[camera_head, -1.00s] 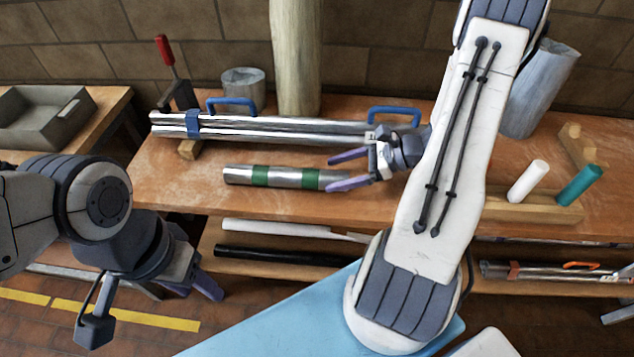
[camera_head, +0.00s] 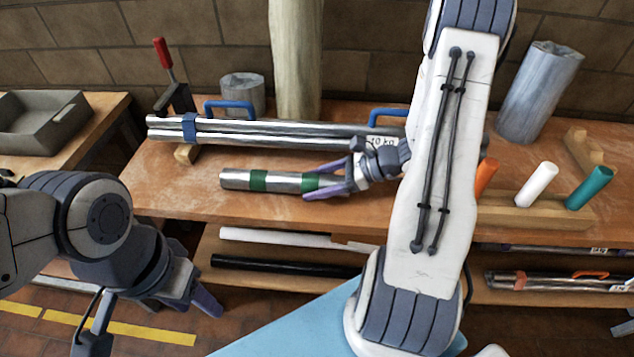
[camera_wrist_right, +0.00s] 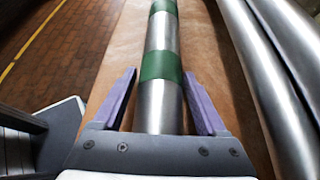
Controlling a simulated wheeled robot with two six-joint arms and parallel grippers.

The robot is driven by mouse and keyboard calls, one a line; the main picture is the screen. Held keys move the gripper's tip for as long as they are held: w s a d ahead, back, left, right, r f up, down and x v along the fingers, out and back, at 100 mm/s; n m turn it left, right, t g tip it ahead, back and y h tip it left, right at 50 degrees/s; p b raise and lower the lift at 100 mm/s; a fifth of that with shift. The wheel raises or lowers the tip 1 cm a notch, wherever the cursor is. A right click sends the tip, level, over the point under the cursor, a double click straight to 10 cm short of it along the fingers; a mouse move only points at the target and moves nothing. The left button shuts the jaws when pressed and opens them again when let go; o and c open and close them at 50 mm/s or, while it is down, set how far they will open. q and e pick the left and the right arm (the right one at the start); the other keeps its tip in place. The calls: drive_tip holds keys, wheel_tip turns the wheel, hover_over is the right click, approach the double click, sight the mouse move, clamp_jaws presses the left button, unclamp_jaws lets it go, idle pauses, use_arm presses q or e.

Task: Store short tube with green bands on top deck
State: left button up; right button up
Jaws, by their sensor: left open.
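The short silver tube with green bands (camera_head: 232,179) lies on the wooden bench top (camera_head: 250,208), in front of a bundle of long silver tubes. It also shows in the wrist view (camera_wrist_right: 159,34), running away from me. My right gripper (camera_head: 313,183) is at the tube's right end. In the wrist view, the purple fingers of the right gripper (camera_wrist_right: 159,75) stand open on either side of the tube, with gaps on both sides. They hide part of the tube's right end in the head view. My left gripper (camera_head: 198,290) is open and empty, low in front of the bench.
The long tube bundle (camera_head: 255,130) with blue handles lies just behind. A lower shelf holds a white tube (camera_head: 270,237) and a black tube (camera_head: 280,265). Orange, white (camera_head: 537,184) and teal pegs stand in a wooden block at right. A grey tray (camera_head: 40,130) sits at left.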

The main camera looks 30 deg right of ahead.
clamp_jaws()
drive_tip(key=shift+r, duration=0.1)
wheel_tip(320, 180, up, 7)
drive_tip(key=p, duration=0.6)
